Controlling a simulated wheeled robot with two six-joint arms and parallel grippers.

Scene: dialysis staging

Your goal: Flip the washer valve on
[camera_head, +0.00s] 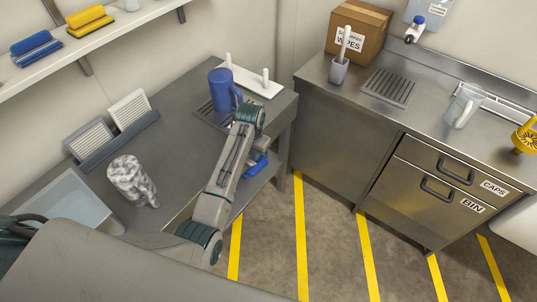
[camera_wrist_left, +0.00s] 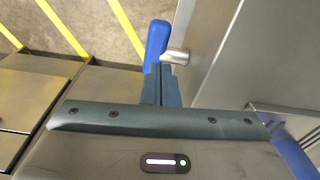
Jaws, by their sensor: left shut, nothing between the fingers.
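A blue lever handle (camera_wrist_left: 157,42) on a short metal stem (camera_wrist_left: 175,57), beside a steel panel, shows in the left wrist view. It looks like the washer valve; in the head view, blue (camera_head: 257,167) shows below the bench's right edge. My left gripper (camera_wrist_left: 160,72) is shut with nothing between its fingers. Its fingertips are right at the near end of the blue handle; I cannot tell whether they touch it. In the head view, my forearm and wrist partly hide the gripper and handle.
A blue mug (camera_head: 222,90) and a mottled jug (camera_head: 130,180) stand on the left bench (camera_head: 180,130). A right-hand counter (camera_head: 350,95) carries a cardboard box (camera_head: 358,28) and a clear jug (camera_head: 463,105). Striped floor (camera_head: 330,250) lies open between them.

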